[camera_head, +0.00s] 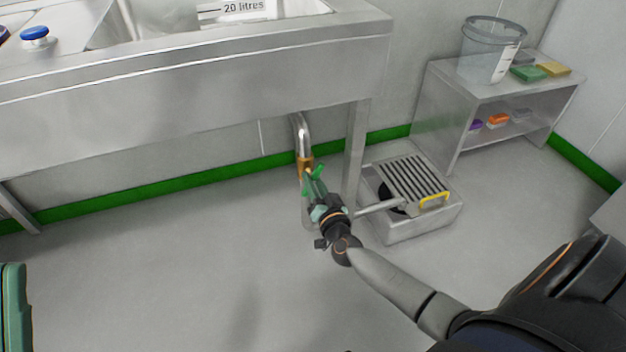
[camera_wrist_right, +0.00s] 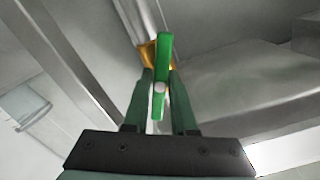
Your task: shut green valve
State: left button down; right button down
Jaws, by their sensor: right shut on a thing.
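The green valve handle (camera_head: 319,171) sits on a brass fitting (camera_head: 304,163) at the lower end of a steel pipe under the sink. It also shows as a green lever (camera_wrist_right: 164,55) with a pale round pivot in the right wrist view, in front of the brass fitting (camera_wrist_right: 147,54). My right gripper (camera_head: 316,184) reaches down to it, and its two dark fingers (camera_wrist_right: 160,80) are shut on the lever, one on each side. The fingers and wrist hide part of the valve in the head view. My left gripper is not recognisable in these views.
The steel sink (camera_head: 200,88) overhangs the pipe, and its leg (camera_head: 356,150) stands just right of the valve. A grated floor box (camera_head: 400,225) lies right of my gripper. A steel shelf (camera_head: 455,115) holds a clear bucket (camera_head: 490,50).

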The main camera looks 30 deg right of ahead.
jog(key=m, duration=0.5)
jog(key=shift+f+m, duration=0.1)
jog(key=shift+m, duration=0.2)
jog(key=m, duration=0.3)
jog(key=shift+m+b, duration=0.6)
jog(key=shift+m, duration=1.4)
jog(key=c, duration=0.7)
grip_release()
jog(key=shift+s, duration=0.1)
jog(key=p+v, duration=0.3)
jog(key=v, duration=0.9)
jog(key=shift+s+a, duration=0.1)
jog(key=shift+s, duration=0.1)
